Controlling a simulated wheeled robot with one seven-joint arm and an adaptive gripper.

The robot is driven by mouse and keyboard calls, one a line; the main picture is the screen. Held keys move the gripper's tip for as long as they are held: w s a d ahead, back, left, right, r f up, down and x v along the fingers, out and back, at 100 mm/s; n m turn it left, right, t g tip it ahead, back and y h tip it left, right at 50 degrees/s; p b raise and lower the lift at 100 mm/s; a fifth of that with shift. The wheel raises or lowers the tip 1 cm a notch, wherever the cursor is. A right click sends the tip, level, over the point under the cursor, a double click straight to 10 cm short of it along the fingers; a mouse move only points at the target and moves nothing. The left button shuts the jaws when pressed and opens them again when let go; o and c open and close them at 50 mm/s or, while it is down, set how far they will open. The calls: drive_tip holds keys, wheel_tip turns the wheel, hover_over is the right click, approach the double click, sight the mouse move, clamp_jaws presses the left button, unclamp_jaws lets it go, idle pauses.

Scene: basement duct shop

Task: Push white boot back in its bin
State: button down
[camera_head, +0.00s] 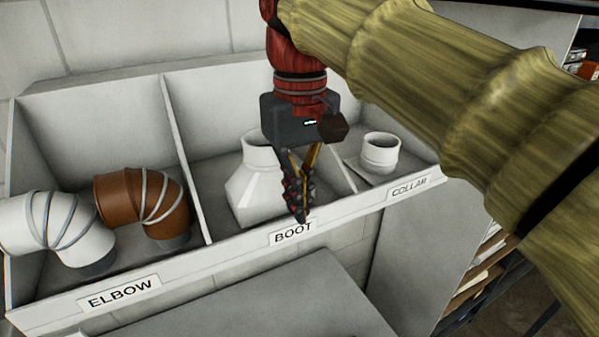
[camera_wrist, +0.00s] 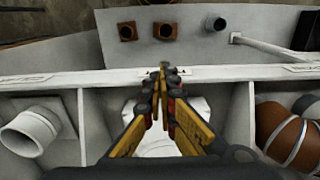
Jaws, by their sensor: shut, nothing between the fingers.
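The white boot (camera_head: 254,185) stands in the middle bin, above the label BOOT (camera_head: 293,232). It has a round collar on top and a flared lower body. My gripper (camera_head: 300,215) is shut and empty, pointing down at the front of that bin, just right of the boot in the head view. In the wrist view the shut fingers (camera_wrist: 163,75) cover much of the boot (camera_wrist: 158,143), whose pale round shape shows behind and below them. I cannot tell whether the fingers touch the boot.
The left bin, ELBOW, holds a white elbow (camera_head: 62,228) and a brown elbow (camera_head: 142,203). The right bin holds a white collar (camera_head: 380,153). Thin dividers (camera_head: 186,160) separate the bins, and a low front lip (camera_head: 215,258) runs along them. A grey surface (camera_head: 270,300) lies below.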

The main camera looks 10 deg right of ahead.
sight(268, 172)
drive_tip(key=shift+w+a+f+p, duration=0.15)
drive_tip(key=shift+w+a+p, duration=0.1)
drive_tip(key=shift+w, duration=0.35)
drive_tip(key=shift+w+a+f+p, duration=0.1)
drive_tip(key=shift+w+f+p, duration=0.15)
drive_tip(key=shift+w, duration=0.4)
drive_tip(key=shift+w+a+f+p, duration=0.1)
drive_tip(key=shift+w+a+p, duration=0.15)
drive_tip(key=shift+w, duration=0.35)
drive_tip(key=shift+w, duration=0.1)
drive_tip(key=shift+w, duration=0.1)
